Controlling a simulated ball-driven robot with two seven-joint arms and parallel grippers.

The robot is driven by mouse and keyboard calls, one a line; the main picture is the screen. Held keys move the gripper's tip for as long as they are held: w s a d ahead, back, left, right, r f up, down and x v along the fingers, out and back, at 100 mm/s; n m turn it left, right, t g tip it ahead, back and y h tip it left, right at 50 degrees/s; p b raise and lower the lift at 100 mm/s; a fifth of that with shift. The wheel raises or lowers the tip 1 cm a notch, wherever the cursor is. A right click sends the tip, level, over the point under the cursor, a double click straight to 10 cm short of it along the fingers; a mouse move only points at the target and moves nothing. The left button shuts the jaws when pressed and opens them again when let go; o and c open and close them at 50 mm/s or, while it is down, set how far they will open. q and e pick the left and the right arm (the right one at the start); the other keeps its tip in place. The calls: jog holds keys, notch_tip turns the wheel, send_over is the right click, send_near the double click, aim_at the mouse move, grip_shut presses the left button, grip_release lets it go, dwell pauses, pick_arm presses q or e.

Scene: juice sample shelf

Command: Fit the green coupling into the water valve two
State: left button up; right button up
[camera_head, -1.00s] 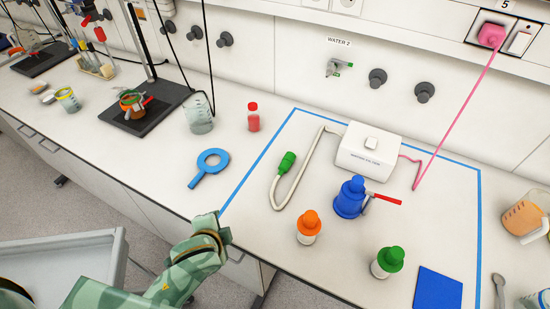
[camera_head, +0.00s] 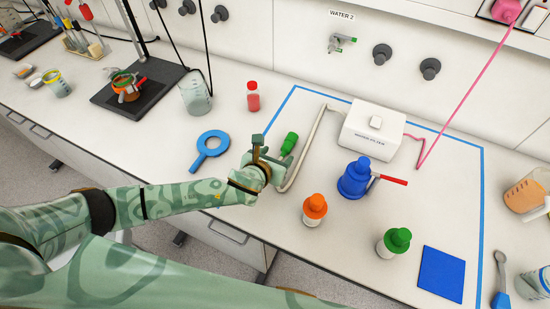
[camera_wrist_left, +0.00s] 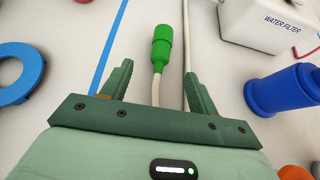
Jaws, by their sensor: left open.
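The green coupling (camera_head: 289,143) is on the end of a pale hose (camera_head: 302,165) that runs from the white water filter box (camera_head: 372,132). My left gripper (camera_head: 270,156) is open and right beside the coupling, above the table. In the left wrist view the coupling (camera_wrist_left: 162,48) lies ahead of the gap between the open fingers (camera_wrist_left: 156,85), and its hose passes back between them. The water valve two (camera_head: 340,42), with a green end, is on the wall under the "WATER 2" label (camera_head: 342,14). My right gripper is not in view.
A blue bottle (camera_head: 355,178) with a red-handled part, an orange-capped bottle (camera_head: 315,210) and a green-capped bottle (camera_head: 394,243) stand to the right. A blue ring tool (camera_head: 211,148) lies left of the gripper. Two dark knobs (camera_head: 382,54) sit right of the valve.

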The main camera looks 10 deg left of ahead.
aim_at(285, 150)
pick_arm(q)
jog(key=b+x, duration=0.4)
jog(key=shift+d+f, duration=0.1)
jog(key=shift+f, duration=0.35)
jog(key=x, duration=0.1)
jog(key=b+x, duration=0.1)
jog(key=shift+w, duration=0.45)
jog(key=shift+w+d+f+b, duration=0.15)
jog(key=shift+w+b, duration=0.15)
jog(key=shift+w, duration=0.15)
